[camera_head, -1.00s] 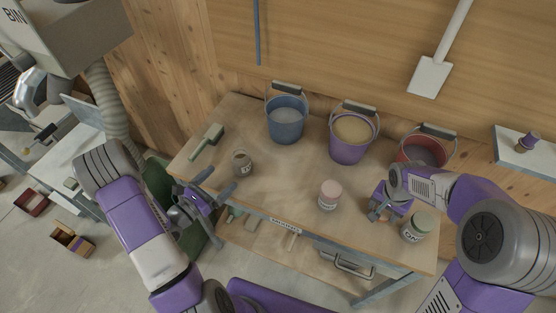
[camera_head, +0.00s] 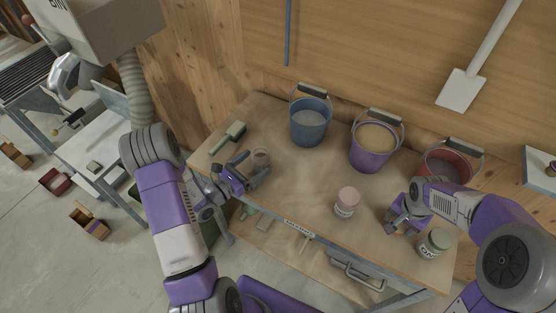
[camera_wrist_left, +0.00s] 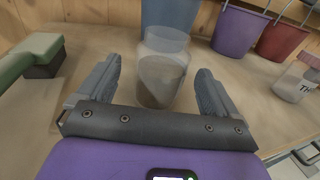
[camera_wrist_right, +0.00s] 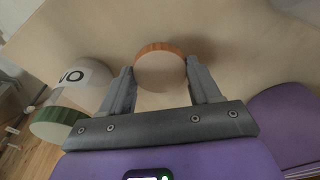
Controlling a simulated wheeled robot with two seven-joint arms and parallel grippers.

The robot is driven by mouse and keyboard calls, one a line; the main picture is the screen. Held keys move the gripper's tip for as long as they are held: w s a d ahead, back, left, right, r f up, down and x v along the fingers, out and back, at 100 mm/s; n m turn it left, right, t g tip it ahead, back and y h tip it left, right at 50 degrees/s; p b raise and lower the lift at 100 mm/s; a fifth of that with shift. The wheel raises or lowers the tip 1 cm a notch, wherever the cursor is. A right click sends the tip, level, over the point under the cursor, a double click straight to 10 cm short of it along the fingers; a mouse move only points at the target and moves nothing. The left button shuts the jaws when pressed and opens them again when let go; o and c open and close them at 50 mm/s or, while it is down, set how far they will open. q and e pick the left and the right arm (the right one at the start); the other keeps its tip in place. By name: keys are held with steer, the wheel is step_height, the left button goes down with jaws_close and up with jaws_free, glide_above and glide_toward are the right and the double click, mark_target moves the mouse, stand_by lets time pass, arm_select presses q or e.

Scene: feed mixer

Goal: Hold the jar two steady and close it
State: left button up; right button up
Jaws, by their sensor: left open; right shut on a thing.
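An open glass jar (camera_head: 260,159), partly filled with grey-brown stuff, stands upright on the bench at the left. In the left wrist view the jar (camera_wrist_left: 163,72) has no lid, and no label on it can be read. My left gripper (camera_head: 252,170) is open, with its fingers either side of the lower jar and gaps to the glass. My right gripper (camera_head: 396,226) is shut on a round lid (camera_wrist_right: 160,68) with an orange-brown rim, near the bench's right end. The lid cannot be made out in the head view.
A pink-lidded jar (camera_head: 346,201) stands mid-bench. A green-lidded jar (camera_head: 433,243) stands close to the right gripper. Blue (camera_head: 310,125), purple (camera_head: 373,148) and red (camera_head: 447,168) buckets line the back. A green brush (camera_head: 229,136) lies left of the open jar. The bench between the grippers is mostly clear.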

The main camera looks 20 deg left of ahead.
mark_target(265, 156)
arm_select(q)
steer(key=x, duration=0.5)
steer(key=shift+w+d+r, duration=0.1)
steer(key=shift+r, duration=0.05)
arm_select(e)
steer(key=shift+f, duration=0.2)
